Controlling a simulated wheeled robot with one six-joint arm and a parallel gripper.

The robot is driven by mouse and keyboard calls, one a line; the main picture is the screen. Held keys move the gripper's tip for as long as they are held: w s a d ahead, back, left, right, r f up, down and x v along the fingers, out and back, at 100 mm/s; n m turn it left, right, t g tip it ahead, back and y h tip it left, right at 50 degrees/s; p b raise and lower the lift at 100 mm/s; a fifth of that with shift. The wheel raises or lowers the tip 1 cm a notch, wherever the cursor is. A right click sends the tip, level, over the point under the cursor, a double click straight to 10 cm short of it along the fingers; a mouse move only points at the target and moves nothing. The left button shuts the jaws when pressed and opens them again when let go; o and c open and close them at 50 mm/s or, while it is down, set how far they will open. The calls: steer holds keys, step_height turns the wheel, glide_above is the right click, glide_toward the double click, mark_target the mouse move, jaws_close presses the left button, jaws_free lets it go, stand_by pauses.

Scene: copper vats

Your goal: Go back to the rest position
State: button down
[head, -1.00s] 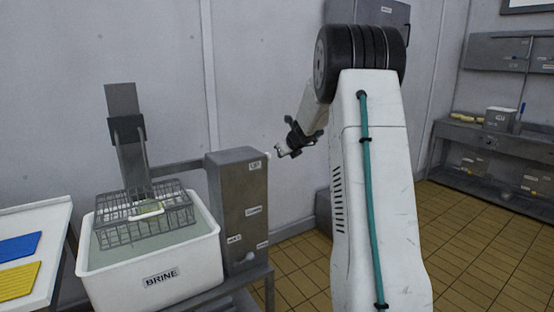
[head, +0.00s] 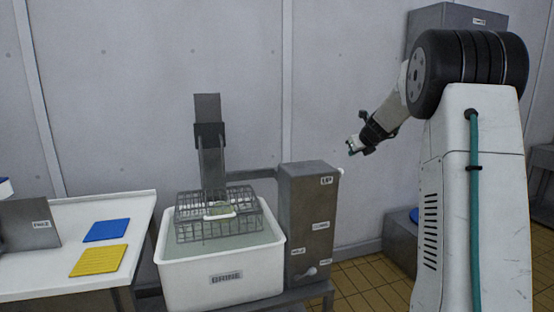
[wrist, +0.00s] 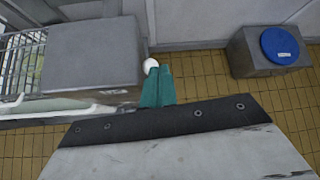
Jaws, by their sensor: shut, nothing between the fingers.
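My gripper (head: 352,146) is at the end of my arm, in the air to the right of the grey control box (head: 309,222) and close to its upper right edge. In the wrist view the teal fingers (wrist: 158,87) are together with nothing between them. A white knob (wrist: 151,65) of the box shows just beyond the fingertips; I cannot tell whether they touch it. The wire basket (head: 218,212) hangs at the brine tub (head: 222,276), with a pale item (head: 219,209) in it.
A white table (head: 40,278) on the left holds a blue mat (head: 107,230) and a yellow mat (head: 98,260). A grey bin with a blue lid (wrist: 282,45) stands on the tiled floor by the wall. Open floor (wrist: 215,80) lies between the box and the bin.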

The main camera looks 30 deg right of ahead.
steer(key=s+a+f+n+g+y, duration=0.2)
steer(key=s+a+f+n+g, duration=0.1)
steer(key=s+a+n, duration=0.55)
steer(key=s+a+f+n+g+y, duration=0.25)
steer(key=s+a+n, duration=0.25)
steer(key=a+n, duration=0.55)
steer(key=s+a+n+g+h, duration=0.1)
steer(key=s+a+n, duration=0.7)
steer(key=s+a, duration=0.4)
steer(key=s+a+n+g, duration=0.2)
steer(key=s+a+n, duration=0.7)
steer(key=s, duration=0.9)
steer(key=a, duration=0.2)
steer(key=shift+s+a+n+h, duration=0.15)
steer(key=shift+a+n+h, duration=0.15)
steer(key=shift+a+h, duration=0.05)
steer(key=shift+a+r, duration=0.1)
